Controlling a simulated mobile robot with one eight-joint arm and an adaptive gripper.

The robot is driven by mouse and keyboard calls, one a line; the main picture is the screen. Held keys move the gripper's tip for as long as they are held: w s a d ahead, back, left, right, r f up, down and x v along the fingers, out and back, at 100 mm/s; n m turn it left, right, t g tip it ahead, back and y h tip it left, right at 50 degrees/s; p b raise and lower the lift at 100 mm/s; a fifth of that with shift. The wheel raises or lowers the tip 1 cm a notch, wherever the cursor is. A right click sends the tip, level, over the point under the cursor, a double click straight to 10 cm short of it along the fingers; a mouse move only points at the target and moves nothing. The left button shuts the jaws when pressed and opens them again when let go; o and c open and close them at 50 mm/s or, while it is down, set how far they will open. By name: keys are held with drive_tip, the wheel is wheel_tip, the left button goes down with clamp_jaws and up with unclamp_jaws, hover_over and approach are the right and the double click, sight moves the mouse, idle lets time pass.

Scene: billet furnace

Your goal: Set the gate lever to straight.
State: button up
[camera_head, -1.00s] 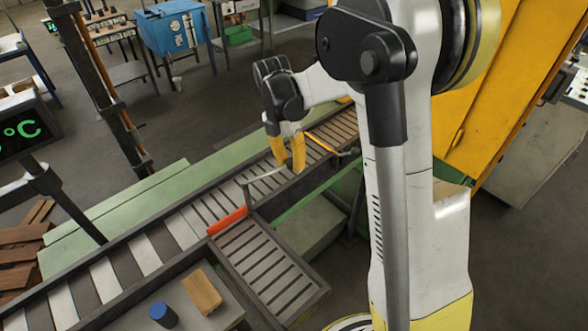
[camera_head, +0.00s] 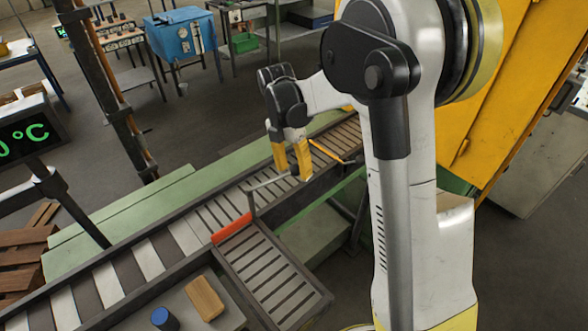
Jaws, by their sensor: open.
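The gate is a red-orange plate (camera_head: 231,228) standing where the roller conveyor meets the side chute. A thin grey gate lever (camera_head: 268,182) rises from a post at the plate's right end. Its arm reaches right and slightly up across the conveyor, toward my fingers. My gripper (camera_head: 292,176) is open, with yellow fingers pointing down over the conveyor at the lever's far end. The fingers overlap the lever's end in the picture. I cannot tell whether they touch it or straddle it.
The conveyor (camera_head: 190,232) runs diagonally, with a slatted side chute (camera_head: 268,275) at the front. An orange rod (camera_head: 326,151) lies just right of my gripper. A wooden block (camera_head: 205,297) and a blue cylinder (camera_head: 164,318) sit at the front. A yellow machine (camera_head: 500,90) stands right.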

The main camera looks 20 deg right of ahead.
wheel_tip(320, 180, up, 12)
drive_tip(key=w+a, duration=0.1)
drive_tip(key=w, duration=0.1)
drive_tip(key=shift+a+f, duration=0.1)
idle(0.4)
drive_tip(key=s+a+f+m+t+b, duration=0.2)
drive_tip(key=s+f+m+t+b, duration=0.2)
drive_tip(key=s+f+m+b, duration=0.3)
drive_tip(key=s+a+f+m+t+y+b, duration=0.1)
drive_tip(key=s+f+m+t+b, duration=0.4)
drive_tip(key=s+m, duration=0.8)
wheel_tip(320, 180, down, 3)
drive_tip(key=a+m+b, duration=0.1)
drive_tip(key=m+b, duration=0.1)
drive_tip(key=m, duration=0.2)
drive_tip(key=shift+s+b, duration=0.3)
drive_tip(key=shift+b, duration=0.1)
drive_tip(key=shift+r, duration=0.1)
